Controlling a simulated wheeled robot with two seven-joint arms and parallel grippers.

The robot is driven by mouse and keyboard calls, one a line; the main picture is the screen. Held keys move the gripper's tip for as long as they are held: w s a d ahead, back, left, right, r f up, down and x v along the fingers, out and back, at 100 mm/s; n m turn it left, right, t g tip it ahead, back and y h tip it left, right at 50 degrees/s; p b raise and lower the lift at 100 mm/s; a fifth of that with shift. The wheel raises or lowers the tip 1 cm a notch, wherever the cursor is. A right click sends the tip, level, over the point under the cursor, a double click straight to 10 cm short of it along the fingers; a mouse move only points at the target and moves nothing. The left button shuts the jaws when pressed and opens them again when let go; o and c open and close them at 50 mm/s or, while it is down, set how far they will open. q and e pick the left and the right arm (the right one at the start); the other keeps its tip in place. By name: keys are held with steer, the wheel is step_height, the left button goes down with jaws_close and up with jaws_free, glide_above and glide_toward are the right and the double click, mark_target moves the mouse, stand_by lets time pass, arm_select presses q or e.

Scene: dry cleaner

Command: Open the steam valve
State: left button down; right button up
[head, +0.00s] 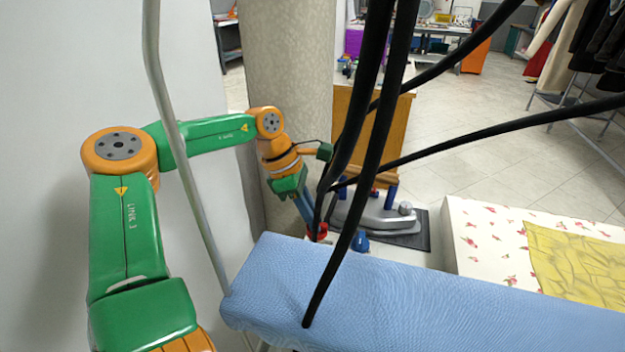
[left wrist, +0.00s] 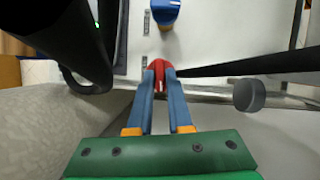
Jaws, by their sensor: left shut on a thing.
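The steam valve's red handle (left wrist: 159,66) is at the centre of the left wrist view. My left gripper (left wrist: 159,88) has its two blue-grey fingers on either side of the red handle and is shut on it. In the head view the red handle (head: 317,231) shows just behind the blue ironing board, with my left gripper (head: 309,218) reaching down to it. Black hoses partly hide this spot. A blue knob (left wrist: 165,12) sits on the white panel beyond, and in the head view (head: 361,241) it is right of the red handle. My right gripper is not in view.
A blue padded ironing board (head: 430,295) fills the front. Thick black hoses (head: 372,130) cross the view near my left arm. A grey iron (head: 385,214) rests on a dark mat behind the board. A round pillar (head: 288,60) stands close behind the arm.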

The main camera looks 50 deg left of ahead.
arm_select(q)
steer(key=shift+m, duration=0.8)
steer(key=shift+w+g, duration=0.1)
steer(key=shift+g, duration=0.2)
steer(key=c, duration=0.8)
jaws_free()
steer(key=shift+c, duration=0.2)
steer(key=v, duration=0.7)
steer(key=shift+a, duration=0.2)
